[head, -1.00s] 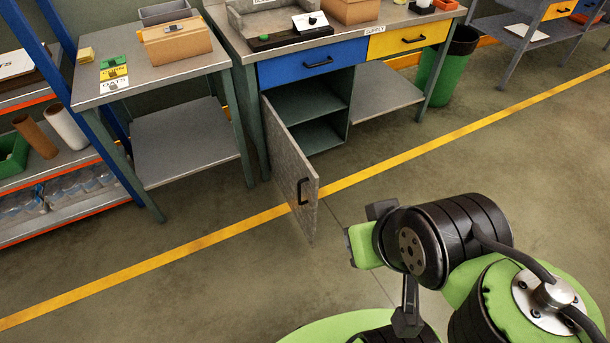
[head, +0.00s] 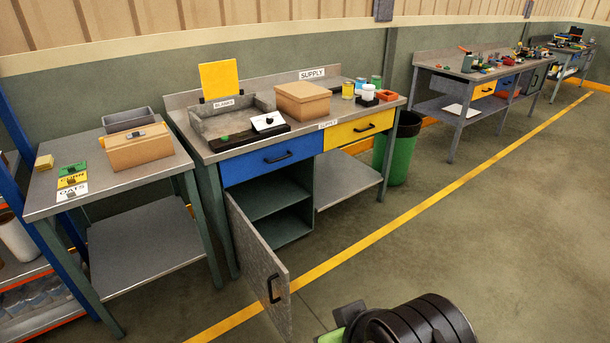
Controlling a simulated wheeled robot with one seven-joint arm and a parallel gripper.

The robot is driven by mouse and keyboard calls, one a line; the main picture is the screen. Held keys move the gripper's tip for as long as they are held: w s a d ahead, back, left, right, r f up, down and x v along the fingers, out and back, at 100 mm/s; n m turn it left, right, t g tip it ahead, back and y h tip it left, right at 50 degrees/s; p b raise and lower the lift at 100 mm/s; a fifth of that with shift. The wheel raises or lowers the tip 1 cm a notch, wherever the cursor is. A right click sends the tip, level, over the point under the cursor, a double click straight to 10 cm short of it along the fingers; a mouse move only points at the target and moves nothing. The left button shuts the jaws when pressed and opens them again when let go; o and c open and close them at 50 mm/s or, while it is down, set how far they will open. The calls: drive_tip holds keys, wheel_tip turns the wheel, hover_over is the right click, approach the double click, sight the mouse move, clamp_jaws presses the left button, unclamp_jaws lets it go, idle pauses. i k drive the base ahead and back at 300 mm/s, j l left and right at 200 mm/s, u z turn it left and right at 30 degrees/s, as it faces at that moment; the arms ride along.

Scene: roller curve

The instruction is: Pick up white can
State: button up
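A small white can (head: 368,92) stands near the right end of the supply bench top (head: 225,150), above the yellow drawer. Its lower part meets a dark item, and I cannot tell whether it stands on it or behind it. A yellow can (head: 347,90) is to its left, a green can (head: 376,82) behind it to the right, and a blue can (head: 360,84) behind it. My arm shows only in part at the bottom of the head view, well apart from the can. My gripper's fingers are not in view.
The cabinet door (head: 262,265) hangs open toward the floor. A green waste bin (head: 398,150) stands beside the bench. Floor at right is clear.

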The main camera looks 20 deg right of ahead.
sight(367, 95)
drive_tip(key=i+l, duration=0.15)
drive_tip(key=l, duration=0.2)
drive_tip(key=i+l, duration=0.15)
drive_tip(key=l, duration=0.2)
drive_tip(key=i+l, duration=0.1)
drive_tip(key=l, duration=0.2)
drive_tip(key=i+l, duration=0.15)
drive_tip(key=l, duration=0.2)
drive_tip(key=i+l+u, duration=0.1)
drive_tip(key=l, duration=0.25)
drive_tip(key=i+l, duration=0.2)
drive_tip(key=l, duration=0.15)
drive_tip(key=i+l, duration=0.1)
drive_tip(key=l, duration=0.25)
drive_tip(key=i+l, duration=0.35)
drive_tip(key=i, duration=0.2)
drive_tip(key=i+l+u, duration=0.1)
drive_tip(key=i+l, duration=0.3)
drive_tip(key=i, duration=0.15)
drive_tip(key=i+l, duration=0.4)
drive_tip(key=i, duration=0.15)
drive_tip(key=i+l, duration=0.1)
drive_tip(key=i, duration=0.4)
drive_tip(key=i+u, duration=0.1)
drive_tip(key=i, duration=0.4)
